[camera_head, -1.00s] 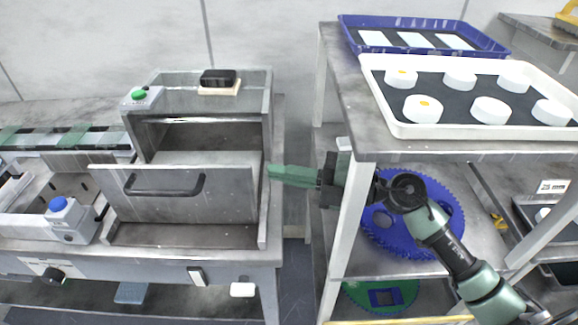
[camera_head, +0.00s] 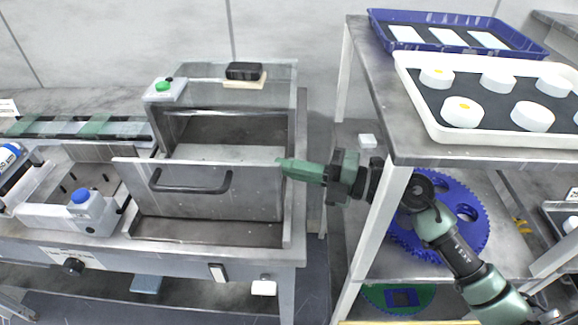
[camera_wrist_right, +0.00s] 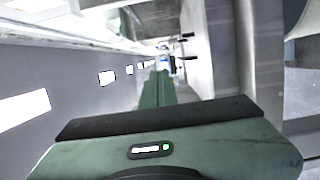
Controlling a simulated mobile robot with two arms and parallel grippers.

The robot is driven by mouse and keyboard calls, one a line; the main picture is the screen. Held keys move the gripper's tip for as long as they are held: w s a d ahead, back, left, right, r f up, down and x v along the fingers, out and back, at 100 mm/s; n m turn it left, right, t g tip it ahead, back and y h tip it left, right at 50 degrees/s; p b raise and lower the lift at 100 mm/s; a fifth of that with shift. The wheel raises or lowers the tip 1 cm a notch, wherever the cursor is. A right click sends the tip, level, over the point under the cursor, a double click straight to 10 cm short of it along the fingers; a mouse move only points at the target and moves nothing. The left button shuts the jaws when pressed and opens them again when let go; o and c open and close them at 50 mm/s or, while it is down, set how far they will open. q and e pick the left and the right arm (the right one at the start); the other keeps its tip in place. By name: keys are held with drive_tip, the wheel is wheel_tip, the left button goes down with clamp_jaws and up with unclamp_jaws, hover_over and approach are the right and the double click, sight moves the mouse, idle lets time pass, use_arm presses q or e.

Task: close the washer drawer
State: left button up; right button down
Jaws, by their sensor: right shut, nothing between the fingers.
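The washer (camera_head: 230,85) is a grey metal box on the left bench. Its drawer (camera_head: 235,202) stands open, with the front panel out ahead of the cavity and a dark bar handle (camera_head: 190,187) on it. My right gripper (camera_head: 283,164) is shut and empty. Its green fingertips overlap the upper right edge of the drawer front in the head view; contact cannot be told. In the right wrist view the closed green fingers (camera_wrist_right: 157,90) point ahead along a grey metal surface. My left gripper is not in view.
A shelf rack (camera_head: 378,235) stands right of the washer, close to my right arm. It carries a white tray (camera_head: 425,122) of round white pieces, a blue tray (camera_head: 385,35) and blue toothed discs (camera_head: 465,235).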

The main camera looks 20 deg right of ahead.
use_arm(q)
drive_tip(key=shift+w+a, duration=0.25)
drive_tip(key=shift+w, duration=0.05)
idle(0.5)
